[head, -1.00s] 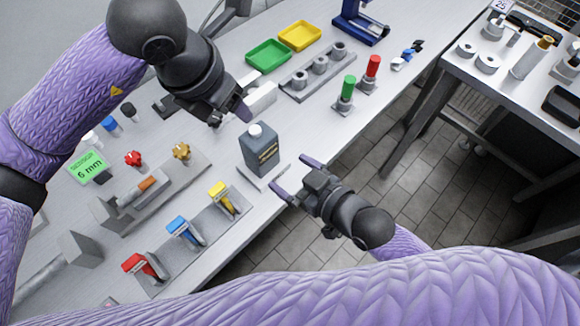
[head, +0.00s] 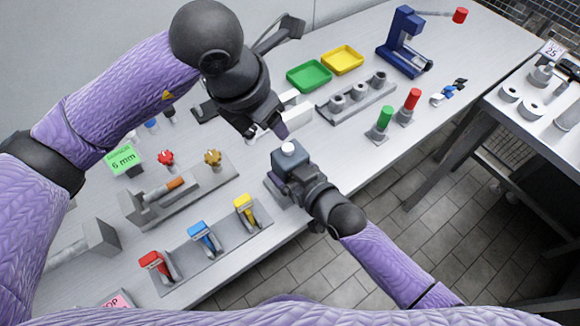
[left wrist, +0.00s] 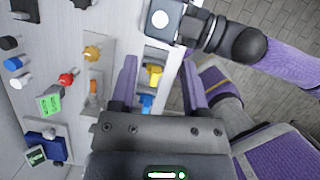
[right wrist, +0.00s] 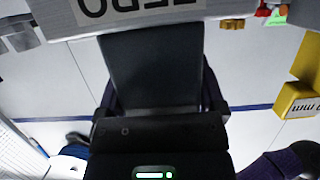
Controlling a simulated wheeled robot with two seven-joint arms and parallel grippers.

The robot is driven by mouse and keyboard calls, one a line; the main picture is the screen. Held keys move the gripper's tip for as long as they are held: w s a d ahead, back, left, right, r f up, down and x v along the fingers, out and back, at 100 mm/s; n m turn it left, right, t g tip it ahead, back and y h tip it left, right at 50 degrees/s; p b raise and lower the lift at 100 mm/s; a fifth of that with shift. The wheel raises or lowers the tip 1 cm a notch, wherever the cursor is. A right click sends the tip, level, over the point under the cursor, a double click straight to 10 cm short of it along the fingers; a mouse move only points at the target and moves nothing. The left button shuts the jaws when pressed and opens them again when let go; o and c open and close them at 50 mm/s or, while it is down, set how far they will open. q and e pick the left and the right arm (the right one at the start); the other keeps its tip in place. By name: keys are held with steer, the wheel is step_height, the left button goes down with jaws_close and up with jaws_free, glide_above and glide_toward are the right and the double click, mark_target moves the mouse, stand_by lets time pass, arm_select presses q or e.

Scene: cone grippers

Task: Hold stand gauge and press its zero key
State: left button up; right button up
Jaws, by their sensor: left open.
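The stand gauge (head: 293,158) is a dark grey box with a round white key on top, upright near the table's front edge. Its white key (left wrist: 160,18) shows at the top of the left wrist view. My right gripper (head: 292,172) is around the box. In the right wrist view the dark box (right wrist: 152,65) fills the space between the fingers, which lie against its sides. An upside-down ZERO label (right wrist: 135,8) shows above it. My left gripper (head: 266,131) is open and empty, left of and behind the gauge and apart from it. It also shows in the left wrist view (left wrist: 160,80).
Red, blue and yellow clamps (head: 203,238) stand at front left. A fixture with red and gold knobs (head: 180,190) lies behind them. Green and yellow trays (head: 309,76), a block of grey posts (head: 357,97) and green and red cylinders (head: 385,118) are farther back.

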steer(key=c, duration=0.4)
arm_select(q)
steer(key=shift+c, duration=0.7)
arm_select(e)
steer(key=shift+c, duration=0.7)
arm_select(q)
jaws_close()
steer(key=shift+d, duration=0.1)
